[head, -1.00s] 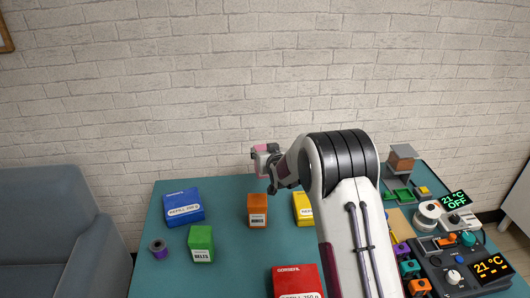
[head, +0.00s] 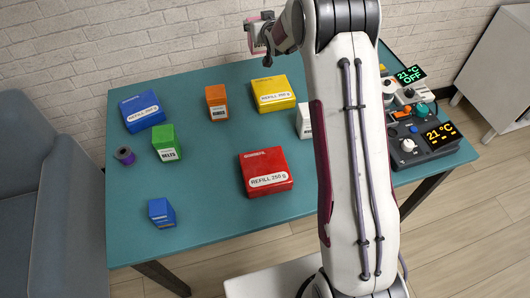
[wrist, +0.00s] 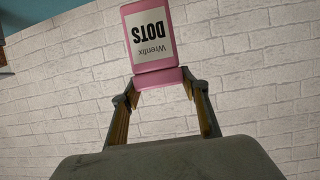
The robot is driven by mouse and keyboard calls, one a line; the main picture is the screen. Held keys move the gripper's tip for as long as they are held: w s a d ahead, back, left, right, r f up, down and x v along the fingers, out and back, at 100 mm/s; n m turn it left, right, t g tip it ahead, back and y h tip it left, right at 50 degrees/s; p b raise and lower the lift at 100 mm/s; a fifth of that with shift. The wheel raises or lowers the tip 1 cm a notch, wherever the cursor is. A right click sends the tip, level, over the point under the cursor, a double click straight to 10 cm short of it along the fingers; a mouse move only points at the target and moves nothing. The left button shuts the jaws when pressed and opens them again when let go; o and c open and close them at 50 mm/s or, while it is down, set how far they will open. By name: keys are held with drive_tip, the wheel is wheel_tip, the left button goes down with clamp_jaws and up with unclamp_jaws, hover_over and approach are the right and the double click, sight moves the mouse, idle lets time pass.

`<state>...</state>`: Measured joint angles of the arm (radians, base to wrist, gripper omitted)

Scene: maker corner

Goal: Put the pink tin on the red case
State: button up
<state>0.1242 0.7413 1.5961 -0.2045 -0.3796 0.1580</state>
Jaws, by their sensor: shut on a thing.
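The pink tin (wrist: 151,38), with a white label reading "Wrenfix DOTS", is between the fingers of my gripper (wrist: 160,84) in the wrist view. The fingers are shut on its end, and the label appears upside down in that view. In the head view my gripper (head: 256,34) holds the tin (head: 267,16) up in the air near the wall, beyond the table's back edge in the picture. The red case (head: 262,162), labelled "REFILL 250 g", lies flat on the table nearer the front. Its top is bare.
The teal table (head: 205,205) also bears a yellow case (head: 272,88), a blue case (head: 140,103), an orange box (head: 215,97), a green box (head: 164,136), a small blue box (head: 160,212) and a spool (head: 124,155). A white box (head: 304,122) is partly behind my arm. Devices (head: 425,140) stand right.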

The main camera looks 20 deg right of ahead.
drive_tip(key=s+d+r+n+y, duration=0.3)
drive_tip(key=s+d+r, duration=0.2)
drive_tip(key=s+d, duration=0.65)
drive_tip(key=s+a+f+n+g+y, duration=0.2)
drive_tip(key=s+a+n+g+y, duration=0.2)
drive_tip(key=s+a, duration=0.6)
drive_tip(key=s+a+f+n+g+y, duration=0.2)
drive_tip(key=s+a+n+g+y, duration=0.2)
drive_tip(key=s, duration=1.4)
drive_tip(key=a+n+y, duration=0.1)
drive_tip(key=a+n, duration=0.2)
drive_tip(key=a, duration=0.3)
drive_tip(key=shift+s+g+y, duration=0.3)
drive_tip(key=shift+y, duration=0.1)
drive_tip(key=shift+f, duration=2.9)
drive_tip(key=shift+f, duration=0.1)
drive_tip(key=shift+f, duration=2)
drive_tip(key=shift+f, duration=0.1)
